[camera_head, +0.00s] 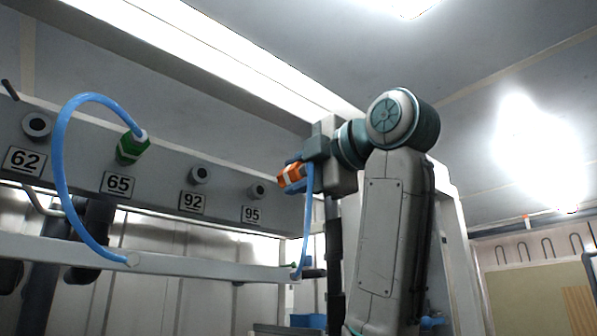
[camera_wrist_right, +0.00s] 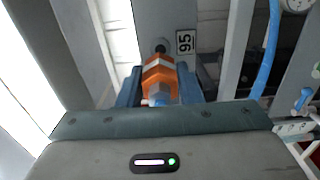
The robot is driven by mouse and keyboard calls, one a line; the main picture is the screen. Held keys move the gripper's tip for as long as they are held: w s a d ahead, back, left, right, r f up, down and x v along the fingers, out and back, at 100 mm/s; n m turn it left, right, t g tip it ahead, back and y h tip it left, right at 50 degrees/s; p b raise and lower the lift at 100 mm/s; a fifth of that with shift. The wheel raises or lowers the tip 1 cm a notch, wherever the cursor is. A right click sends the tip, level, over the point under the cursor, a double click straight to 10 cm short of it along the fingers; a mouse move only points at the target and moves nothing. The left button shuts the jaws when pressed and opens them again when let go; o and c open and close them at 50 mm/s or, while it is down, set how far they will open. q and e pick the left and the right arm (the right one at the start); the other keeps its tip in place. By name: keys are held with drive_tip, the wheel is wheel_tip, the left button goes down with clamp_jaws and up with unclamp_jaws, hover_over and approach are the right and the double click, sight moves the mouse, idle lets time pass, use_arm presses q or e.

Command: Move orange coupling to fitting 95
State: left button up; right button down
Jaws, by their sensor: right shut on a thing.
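The orange coupling (camera_head: 291,177) has a white band and a blue hose running down from it. My right gripper (camera_head: 296,172) is shut on it, just right of fitting 95 (camera_head: 256,191). In the right wrist view the coupling (camera_wrist_right: 159,75) sits between the two blue fingers of my right gripper (camera_wrist_right: 159,88). Fitting 95 (camera_wrist_right: 160,48) shows just beyond the coupling's far end, nearly in line with it. I cannot tell whether they touch there; in the head view a gap shows between them. The label 95 (camera_head: 252,215) is below the fitting. My left gripper is not in view.
Fitting 92 (camera_head: 200,175) and fitting 62 (camera_head: 37,125) are bare. A green coupling (camera_head: 131,147) with a looping blue hose (camera_head: 62,170) is at fitting 65. A pale rail (camera_head: 200,259) runs below the panel. The panel surface around fitting 95 is clear.

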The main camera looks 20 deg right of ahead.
sight(260, 190)
drive_tip(key=shift+s+a, duration=0.1)
drive_tip(key=shift+a, duration=0.1)
idle(0.3)
drive_tip(key=shift+w+a+r+p, duration=0.15)
drive_tip(key=shift+w+p, duration=0.2)
drive_tip(key=shift+w, duration=0.25)
drive_tip(key=p+x, duration=0.1)
drive_tip(key=x, duration=0.3)
drive_tip(key=shift+w+a+p, duration=0.15)
drive_tip(key=shift+w+p, duration=0.1)
drive_tip(key=shift+p, duration=0.1)
drive_tip(key=shift+b, duration=0.3)
idle(1.3)
drive_tip(key=shift+w+a, duration=0.15)
drive_tip(key=shift+w, duration=0.3)
idle(0.4)
drive_tip(key=c, duration=0.9)
unclamp_jaws()
